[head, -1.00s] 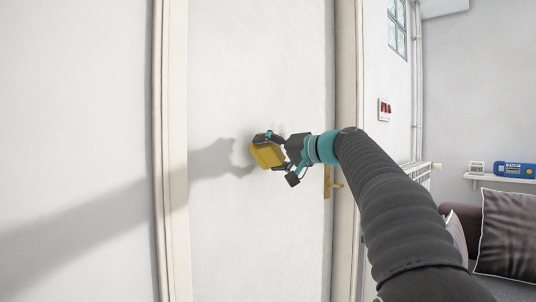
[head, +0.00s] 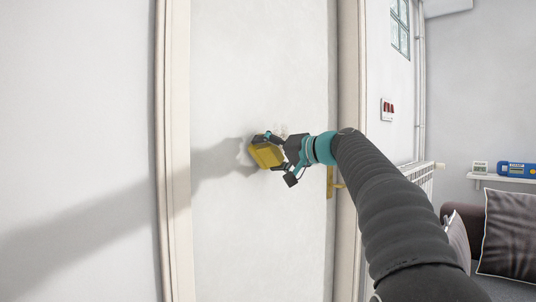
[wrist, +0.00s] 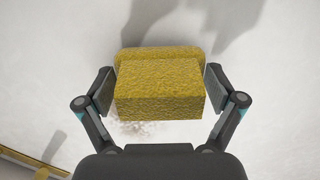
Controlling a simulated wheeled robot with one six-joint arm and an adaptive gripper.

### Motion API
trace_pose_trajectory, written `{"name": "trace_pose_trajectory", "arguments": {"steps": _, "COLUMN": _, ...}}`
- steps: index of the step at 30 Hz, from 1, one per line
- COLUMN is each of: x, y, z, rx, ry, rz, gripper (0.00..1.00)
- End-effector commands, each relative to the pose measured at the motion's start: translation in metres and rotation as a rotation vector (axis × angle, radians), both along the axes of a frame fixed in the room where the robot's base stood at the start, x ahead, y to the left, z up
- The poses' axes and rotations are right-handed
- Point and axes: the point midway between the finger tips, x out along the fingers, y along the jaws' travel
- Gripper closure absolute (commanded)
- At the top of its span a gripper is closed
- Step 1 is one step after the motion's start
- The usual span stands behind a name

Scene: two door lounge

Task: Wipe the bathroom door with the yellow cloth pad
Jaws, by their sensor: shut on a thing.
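The bathroom door (head: 255,240) is white and closed, in a cream frame, with a brass handle (head: 335,184) at its right side. My gripper (head: 268,152) is shut on the yellow cloth pad (head: 265,153), in front of the door's right half. In the wrist view, the pad (wrist: 160,92) sits between both fingers, its wide face toward the door. A speckled grey-brown smudge (wrist: 140,128) shows on the door just below the pad there. I cannot tell whether the pad touches the door; its contact face is hidden.
My arm's shadow falls across the wall and door at left. A red-and-white wall panel (head: 387,109), a radiator (head: 420,176), a shelf (head: 503,179) with a blue device and a sofa with cushions (head: 508,235) are at right.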

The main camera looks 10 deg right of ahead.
Motion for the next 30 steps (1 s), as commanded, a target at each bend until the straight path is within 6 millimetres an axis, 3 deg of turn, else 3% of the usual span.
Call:
{"name": "trace_pose_trajectory", "arguments": {"steps": 16, "x": 0.007, "y": 0.003, "z": 0.000, "rx": 0.000, "ry": 0.000, "rz": 0.000, "gripper": 0.35}}
{"name": "trace_pose_trajectory", "arguments": {"steps": 30, "x": 0.024, "y": -0.024, "z": 0.001, "rx": 0.000, "ry": 0.000, "rz": -0.001, "gripper": 0.35}}
